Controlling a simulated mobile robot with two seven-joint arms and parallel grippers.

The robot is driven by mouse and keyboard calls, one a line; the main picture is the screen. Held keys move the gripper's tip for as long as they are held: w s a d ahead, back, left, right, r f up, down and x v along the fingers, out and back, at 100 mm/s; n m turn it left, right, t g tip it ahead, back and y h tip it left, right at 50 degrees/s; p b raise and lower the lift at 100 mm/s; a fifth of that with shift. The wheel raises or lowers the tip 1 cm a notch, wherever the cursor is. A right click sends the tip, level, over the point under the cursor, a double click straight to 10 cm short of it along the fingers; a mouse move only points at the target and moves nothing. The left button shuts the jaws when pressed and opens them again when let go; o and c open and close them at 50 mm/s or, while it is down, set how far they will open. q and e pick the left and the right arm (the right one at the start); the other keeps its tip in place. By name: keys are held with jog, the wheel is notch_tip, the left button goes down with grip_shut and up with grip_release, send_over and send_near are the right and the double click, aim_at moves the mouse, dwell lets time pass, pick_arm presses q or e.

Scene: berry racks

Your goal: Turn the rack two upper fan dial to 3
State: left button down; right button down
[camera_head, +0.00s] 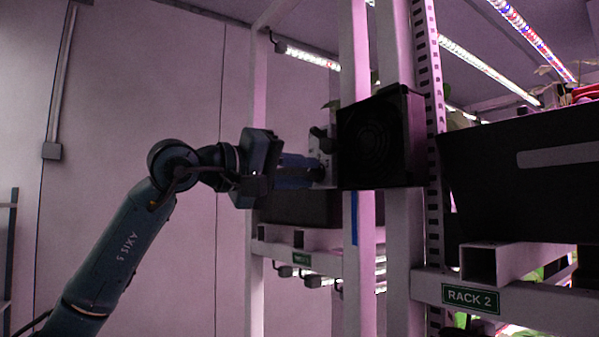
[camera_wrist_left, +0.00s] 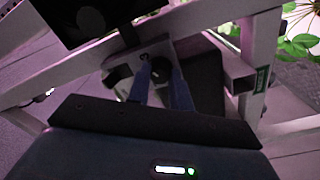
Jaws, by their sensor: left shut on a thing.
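The dark square fan (camera_head: 372,139) is mounted on a white post of rack two, and it shows at the top left of the left wrist view (camera_wrist_left: 92,18). A pale control plate (camera_head: 321,158) sits just left of the fan. The dark round dial on this plate (camera_wrist_left: 161,74) lies between the two blue fingers of my left gripper (camera_wrist_left: 162,84), which is shut on it. In the head view my left gripper (camera_head: 298,172) reaches the plate from the left and partly hides the dial. The dial's setting is too small and dark to read. My right gripper is not in view.
A green RACK 2 sign (camera_head: 470,298) is on the white crossbeam at the lower right. A large dark bin (camera_head: 505,190) stands above it. A white post (camera_head: 397,240) rises beside the fan.

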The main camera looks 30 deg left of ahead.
pick_arm(q)
jog(key=c, duration=1.3)
grip_release()
jog(key=shift+o, duration=0.2)
jog(key=b+v, duration=0.3)
jog(key=v, duration=1)
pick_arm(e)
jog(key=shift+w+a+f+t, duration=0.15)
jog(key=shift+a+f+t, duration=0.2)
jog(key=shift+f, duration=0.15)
pick_arm(q)
jog(key=shift+s, duration=0.1)
